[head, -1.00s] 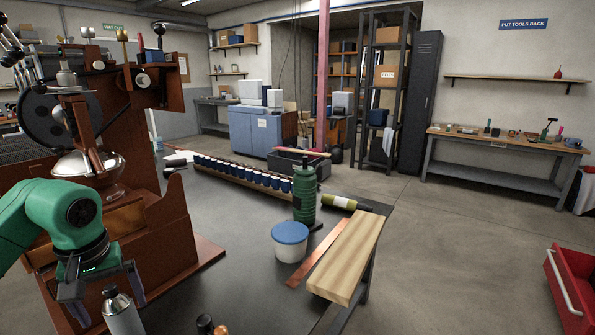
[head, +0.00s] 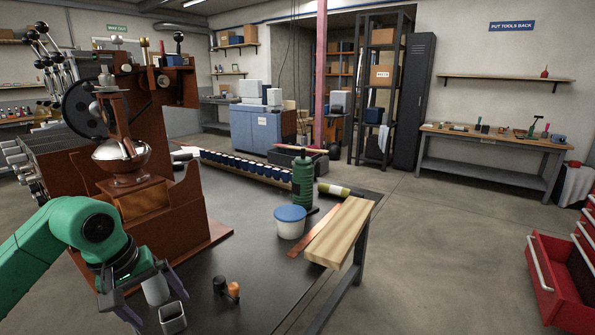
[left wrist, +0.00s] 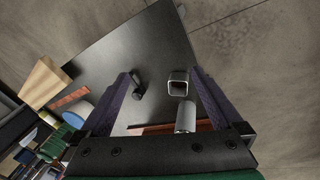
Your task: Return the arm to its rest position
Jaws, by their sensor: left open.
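My left gripper (head: 160,311) is open, at the lower left of the head view, above the dark bench. Its two dark fingers are spread, with nothing clasped between them; they also show in the left wrist view (left wrist: 160,75). A silver cylinder (head: 156,291) and a square, open-topped metal cup (head: 172,319) stand on the bench beyond and below the fingers. In the left wrist view the cup (left wrist: 178,83) and cylinder (left wrist: 185,117) lie between the lines of the fingers, apart from them. My right gripper is not in view.
A brown roasting machine (head: 140,205) stands close behind my left arm. Black and orange small items (head: 226,289), a blue-lidded tub (head: 290,222), a green bottle (head: 303,182) and a wooden block (head: 340,234) are on the bench. A red drawer unit (head: 556,275) is at right.

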